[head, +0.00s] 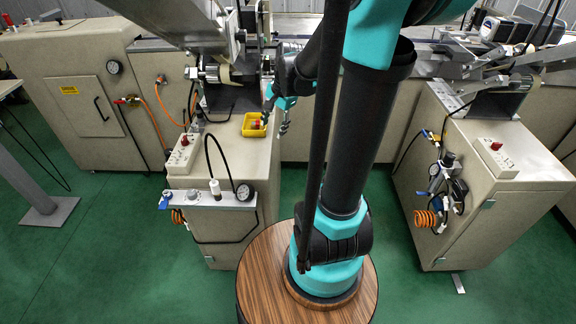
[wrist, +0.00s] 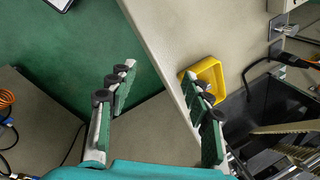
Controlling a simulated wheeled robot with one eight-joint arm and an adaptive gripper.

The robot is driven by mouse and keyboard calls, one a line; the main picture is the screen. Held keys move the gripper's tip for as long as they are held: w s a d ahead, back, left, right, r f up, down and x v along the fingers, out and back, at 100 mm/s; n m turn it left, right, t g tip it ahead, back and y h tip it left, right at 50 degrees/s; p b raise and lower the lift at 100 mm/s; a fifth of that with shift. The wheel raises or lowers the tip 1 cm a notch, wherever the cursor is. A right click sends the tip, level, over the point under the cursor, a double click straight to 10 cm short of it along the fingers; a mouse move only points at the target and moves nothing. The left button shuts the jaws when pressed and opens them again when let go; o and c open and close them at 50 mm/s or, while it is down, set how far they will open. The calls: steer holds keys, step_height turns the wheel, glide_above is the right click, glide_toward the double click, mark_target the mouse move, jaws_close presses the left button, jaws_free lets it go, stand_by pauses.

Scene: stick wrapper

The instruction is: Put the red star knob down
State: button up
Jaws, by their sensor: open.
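A small red object (head: 257,124), which looks like the red star knob, shows in the yellow tray (head: 252,131) on top of the beige machine cabinet in the head view. It is too small for me to make out a star shape. My gripper (head: 276,111) is just right of the tray there. In the wrist view my gripper (wrist: 160,85) is open, with nothing seen between its fingers. The right finger overlaps the yellow tray (wrist: 214,66) and hides part of it. I cannot make out the knob in the wrist view.
The machine's roller end (head: 222,72) stands behind the tray. Another cabinet (head: 500,190) stands at the right. Green floor (head: 110,240) is clear at the lower left.

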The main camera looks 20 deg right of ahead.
steer(key=s+f+n+h, duration=0.1)
steer(key=s+f+n, duration=0.2)
steer(key=s+n, duration=0.2)
steer(key=s+f+n+t+h, duration=0.1)
steer(key=s+f+n, duration=0.3)
steer(key=s, duration=0.6)
steer(key=shift+d+n+t, duration=0.3)
steer(key=shift+d+n, duration=0.15)
steer(key=shift+n, duration=0.65)
steer(key=shift+f, duration=0.1)
